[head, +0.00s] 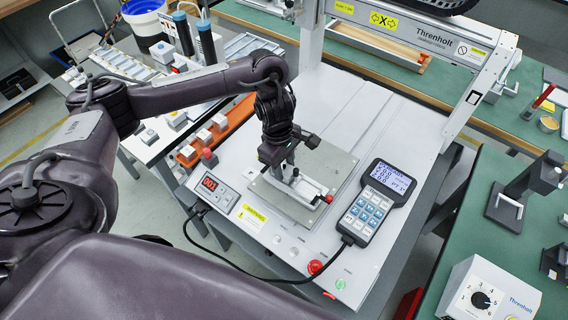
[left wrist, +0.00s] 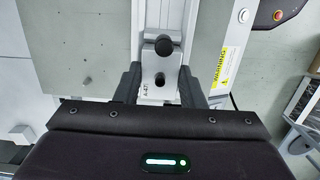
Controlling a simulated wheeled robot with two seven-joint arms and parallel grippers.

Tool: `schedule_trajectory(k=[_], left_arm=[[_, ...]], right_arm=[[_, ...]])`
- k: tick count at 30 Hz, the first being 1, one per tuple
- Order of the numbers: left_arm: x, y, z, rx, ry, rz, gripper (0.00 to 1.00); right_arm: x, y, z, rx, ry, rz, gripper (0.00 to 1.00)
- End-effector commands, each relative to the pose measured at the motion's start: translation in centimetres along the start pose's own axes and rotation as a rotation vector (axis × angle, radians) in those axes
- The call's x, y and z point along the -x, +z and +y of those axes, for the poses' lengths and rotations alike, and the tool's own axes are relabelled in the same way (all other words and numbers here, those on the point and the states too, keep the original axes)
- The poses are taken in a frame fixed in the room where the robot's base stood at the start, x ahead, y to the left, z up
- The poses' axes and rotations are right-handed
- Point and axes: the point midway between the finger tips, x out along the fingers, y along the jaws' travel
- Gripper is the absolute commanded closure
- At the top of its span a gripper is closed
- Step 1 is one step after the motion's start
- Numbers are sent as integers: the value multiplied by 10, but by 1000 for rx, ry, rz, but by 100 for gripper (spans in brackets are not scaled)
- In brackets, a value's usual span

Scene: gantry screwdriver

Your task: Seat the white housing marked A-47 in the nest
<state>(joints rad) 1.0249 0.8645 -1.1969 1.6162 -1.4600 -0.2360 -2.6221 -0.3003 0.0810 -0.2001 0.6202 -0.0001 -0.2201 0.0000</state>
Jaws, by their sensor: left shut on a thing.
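My gripper hides most of the housing there. The fixture's grey block and black knob (left wrist: 164,46) lie just beyond the housing in the left wrist view. I cannot tell whether the housing touches the nest floor. My right gripper is not in view.
An orange tray (head: 238,112) with several white housings stands left of the machine. A keypad pendant (head: 376,203) lies right of the plate. The gantry upright (head: 480,85) rises at the right.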

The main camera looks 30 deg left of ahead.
Motion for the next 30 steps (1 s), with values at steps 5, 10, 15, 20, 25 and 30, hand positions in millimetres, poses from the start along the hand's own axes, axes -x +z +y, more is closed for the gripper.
schedule_trajectory(k=[5, 10, 15, 20, 25, 30], left_arm=[[-3, 0, 0, 0, 0, 0, 92], [-4, 0, 0, 0, 1, 0, 60], [-4, 0, 0, 0, 0, 0, 39], [-4, 0, 0, 0, 0, 0, 39], [1, -1, 0, -1, 2, 1, 39], [27, -1, 2, -1, 6, 3, 39]], right_arm=[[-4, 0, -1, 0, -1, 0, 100], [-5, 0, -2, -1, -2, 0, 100], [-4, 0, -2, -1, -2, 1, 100], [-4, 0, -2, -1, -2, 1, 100], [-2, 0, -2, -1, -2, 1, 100], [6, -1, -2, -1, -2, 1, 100]])
